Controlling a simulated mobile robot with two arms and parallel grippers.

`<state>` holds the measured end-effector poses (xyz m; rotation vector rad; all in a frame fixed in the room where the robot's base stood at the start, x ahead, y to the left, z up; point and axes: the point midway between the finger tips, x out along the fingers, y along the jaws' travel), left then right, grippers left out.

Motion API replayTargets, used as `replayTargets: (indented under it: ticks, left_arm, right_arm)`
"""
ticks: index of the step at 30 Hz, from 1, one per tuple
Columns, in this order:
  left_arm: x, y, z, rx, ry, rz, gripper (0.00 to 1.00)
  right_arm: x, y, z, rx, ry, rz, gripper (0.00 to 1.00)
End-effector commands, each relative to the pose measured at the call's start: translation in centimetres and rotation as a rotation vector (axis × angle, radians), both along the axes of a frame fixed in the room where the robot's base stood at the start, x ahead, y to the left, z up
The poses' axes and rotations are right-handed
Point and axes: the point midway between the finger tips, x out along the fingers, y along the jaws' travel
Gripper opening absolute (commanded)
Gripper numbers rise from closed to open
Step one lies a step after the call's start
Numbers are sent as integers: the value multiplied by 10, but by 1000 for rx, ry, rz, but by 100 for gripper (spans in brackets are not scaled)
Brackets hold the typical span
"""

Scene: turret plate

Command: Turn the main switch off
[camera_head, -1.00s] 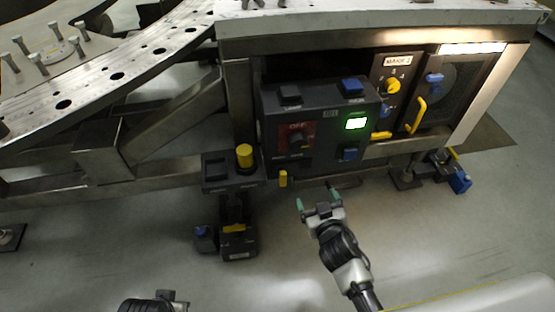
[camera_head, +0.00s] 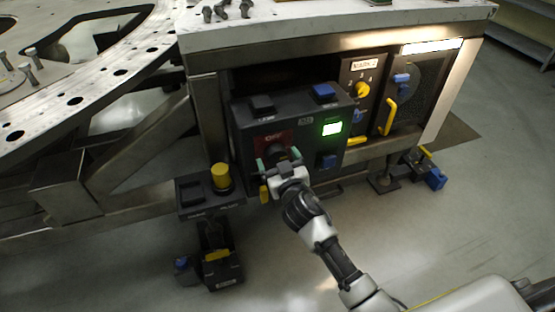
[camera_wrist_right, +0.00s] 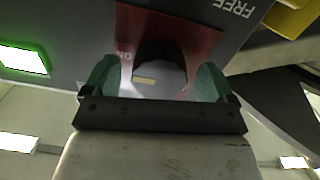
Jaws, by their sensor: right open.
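My right gripper (camera_head: 279,160) is open in front of the knob. In the wrist view its green fingertips (camera_wrist_right: 156,80) stand on either side of the knob; I cannot tell whether they touch it. My left gripper is not in view.
The box also bears a lit green display (camera_head: 332,128), a blue button (camera_head: 324,90) and a black button (camera_head: 262,104). A panel with a yellow knob (camera_head: 362,90) and yellow handle (camera_head: 389,117) is at right.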

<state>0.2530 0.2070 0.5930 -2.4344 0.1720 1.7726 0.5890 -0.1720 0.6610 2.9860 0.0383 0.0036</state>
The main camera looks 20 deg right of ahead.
Motion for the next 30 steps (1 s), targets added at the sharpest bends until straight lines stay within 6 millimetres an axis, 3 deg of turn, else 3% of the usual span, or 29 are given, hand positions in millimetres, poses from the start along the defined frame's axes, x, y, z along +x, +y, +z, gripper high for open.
replayTargets:
  ticks: [11, 21, 30]
  left_arm:
    - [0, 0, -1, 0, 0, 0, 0]
    - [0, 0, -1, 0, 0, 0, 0]
    - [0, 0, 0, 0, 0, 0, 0]
  right_arm:
    - [8, 0, 0, -1, 1, 0, 86]
    - [8, 0, 0, -1, 1, 0, 37]
    - [8, 0, 0, -36, 0, 0, 37]
